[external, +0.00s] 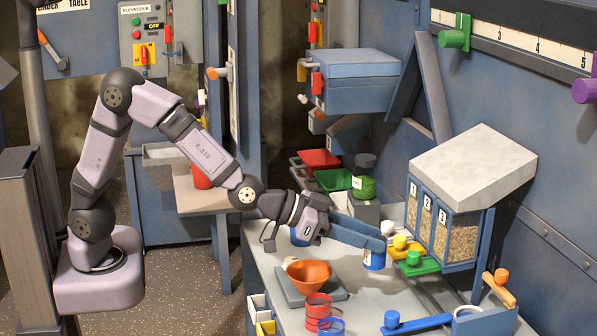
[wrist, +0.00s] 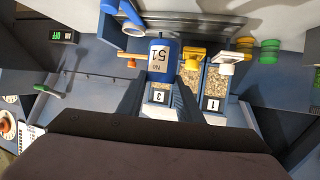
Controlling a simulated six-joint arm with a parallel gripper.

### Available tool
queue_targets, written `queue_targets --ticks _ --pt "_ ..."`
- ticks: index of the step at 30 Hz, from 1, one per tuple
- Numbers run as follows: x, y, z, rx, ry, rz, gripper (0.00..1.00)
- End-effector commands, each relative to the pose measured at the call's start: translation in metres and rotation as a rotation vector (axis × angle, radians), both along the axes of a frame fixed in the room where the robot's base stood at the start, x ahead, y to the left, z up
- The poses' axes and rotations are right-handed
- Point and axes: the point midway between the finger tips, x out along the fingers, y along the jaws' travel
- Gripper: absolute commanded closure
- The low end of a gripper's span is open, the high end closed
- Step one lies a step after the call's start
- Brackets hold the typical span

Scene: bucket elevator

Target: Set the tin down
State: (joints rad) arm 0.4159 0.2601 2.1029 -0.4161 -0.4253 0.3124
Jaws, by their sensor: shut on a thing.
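The tin is blue with a white label, and it shows in the external view (external: 375,260) at the far end of my gripper's fingers. In the wrist view the tin (wrist: 158,56) is between the fingertips, with "No 51" reading upside down. My gripper (external: 372,236) is shut on the tin, its long blue-grey fingers reaching right over the bench; they also show in the wrist view (wrist: 162,82). The tin is right of and behind the orange bowl. The fingers hide its top in the external view, and I cannot tell whether its base touches the bench (external: 375,300).
The numbered grain bins (external: 440,225) stand close on the right, with yellow, green and white outlets facing the tin. An orange bowl (external: 309,273) sits on a grey plate. Red rings (external: 318,306) and a blue handle (external: 415,322) are in front. A green-filled jar (external: 363,180) stands behind.

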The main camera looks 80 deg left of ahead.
Motion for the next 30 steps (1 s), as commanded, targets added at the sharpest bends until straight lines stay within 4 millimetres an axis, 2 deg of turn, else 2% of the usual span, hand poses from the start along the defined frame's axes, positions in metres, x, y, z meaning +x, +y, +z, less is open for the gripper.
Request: queue_targets --ticks 1,8,14,19,24,30 --pt "0.0 0.0 0.012 -0.003 -0.007 -0.001 0.89" --pt "0.0 0.0 0.041 -0.002 -0.005 -0.001 0.89" --pt "0.023 0.039 0.044 0.016 -0.009 0.056 0.89" --pt "0.045 0.085 0.048 0.029 -0.013 0.115 0.89" --pt "0.067 0.151 0.05 0.034 -0.013 0.181 0.89" --pt "0.077 0.207 0.044 0.019 -0.005 0.221 0.89"
